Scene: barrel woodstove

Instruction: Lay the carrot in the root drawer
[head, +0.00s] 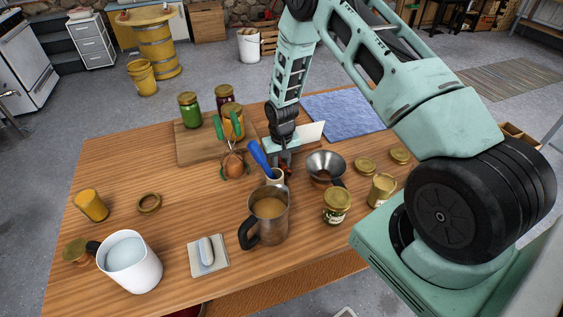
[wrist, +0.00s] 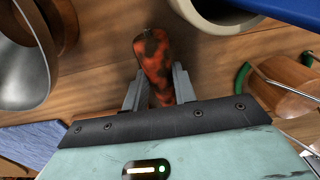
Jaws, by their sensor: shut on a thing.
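The carrot (wrist: 153,52) is a stubby orange-red piece with dark blotches in the wrist view. My gripper (wrist: 157,88) is shut on it, one finger on each side. In the head view my gripper (head: 282,160) is low over the middle of the wooden table, behind a small cup with a blue-handled tool. Only a bit of the carrot shows there, largely hidden by the cup and funnel. I cannot tell whether it touches the table. I cannot identify the root drawer in either view.
A metal funnel (head: 326,166) stands right of my gripper, a blue-handled tool (head: 261,159) and a steel mug (head: 269,212) in front. A cutting board (head: 192,148) with jars lies behind left. A blue cloth (head: 345,113) lies behind right. The table's left middle is fairly clear.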

